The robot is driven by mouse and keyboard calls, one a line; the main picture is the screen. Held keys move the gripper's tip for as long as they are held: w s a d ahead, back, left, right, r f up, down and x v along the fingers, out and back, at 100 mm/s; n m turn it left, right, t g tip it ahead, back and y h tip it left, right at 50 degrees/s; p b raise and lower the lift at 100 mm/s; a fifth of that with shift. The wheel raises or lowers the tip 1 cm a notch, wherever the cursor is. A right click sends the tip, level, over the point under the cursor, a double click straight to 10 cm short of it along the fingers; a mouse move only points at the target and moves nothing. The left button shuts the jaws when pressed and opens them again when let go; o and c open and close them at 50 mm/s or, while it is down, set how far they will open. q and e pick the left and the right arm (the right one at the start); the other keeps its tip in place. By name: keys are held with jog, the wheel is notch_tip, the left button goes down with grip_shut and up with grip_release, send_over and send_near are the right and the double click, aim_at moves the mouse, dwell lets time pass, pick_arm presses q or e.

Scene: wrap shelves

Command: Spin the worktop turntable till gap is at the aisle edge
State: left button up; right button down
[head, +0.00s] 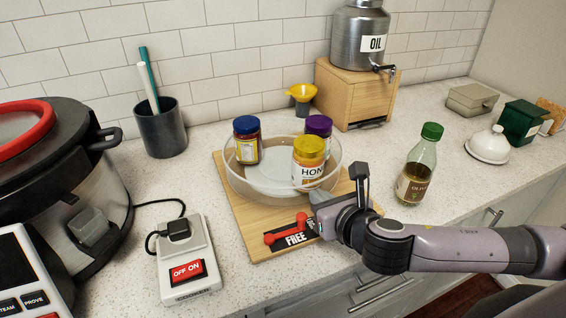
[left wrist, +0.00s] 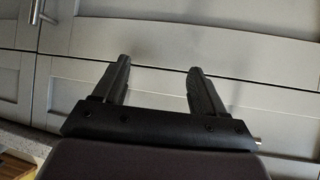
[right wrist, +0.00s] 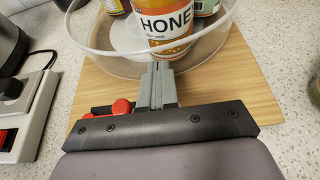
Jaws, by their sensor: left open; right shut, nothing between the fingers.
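The turntable (head: 262,188) is a clear round tray with a raised rim on a wooden board (head: 240,216). It carries a blue-lidded jar (head: 247,148) at the left back, a purple-lidded jar (head: 319,127) at the right back and a yellow-lidded honey jar (head: 309,164) at the front right. The front left of the tray is bare. My right gripper (head: 316,200) is shut and empty at the tray's front right rim, close to the honey jar; I cannot tell whether it touches. My left gripper (left wrist: 155,80) is open and empty in front of cabinet fronts.
A red lever by a FREE label (head: 295,238) sits on the board's front. An olive bottle (head: 418,165) stands right of the board. An OFF ON switch box (head: 187,263) and a large cooker (head: 65,190) stand left. A wooden box with an oil can (head: 358,40) stands behind.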

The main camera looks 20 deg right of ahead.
aim_at(334, 178)
jog(key=shift+w+d+r, duration=0.1)
jog(key=shift+w+d, duration=0.1)
jog(key=shift+d, duration=0.4)
jog(key=shift+w+d, duration=0.15)
jog(key=shift+d, duration=0.4)
jog(key=shift+w+d, duration=0.25)
jog(key=shift+d, duration=0.65)
jog(key=shift+w+d, duration=0.1)
jog(key=shift+d, duration=0.1)
jog(key=shift+r, duration=0.1)
jog(key=shift+w+d, duration=0.25)
jog(key=shift+d, duration=0.3)
jog(key=shift+w+d, duration=0.25)
jog(key=shift+d, duration=0.25)
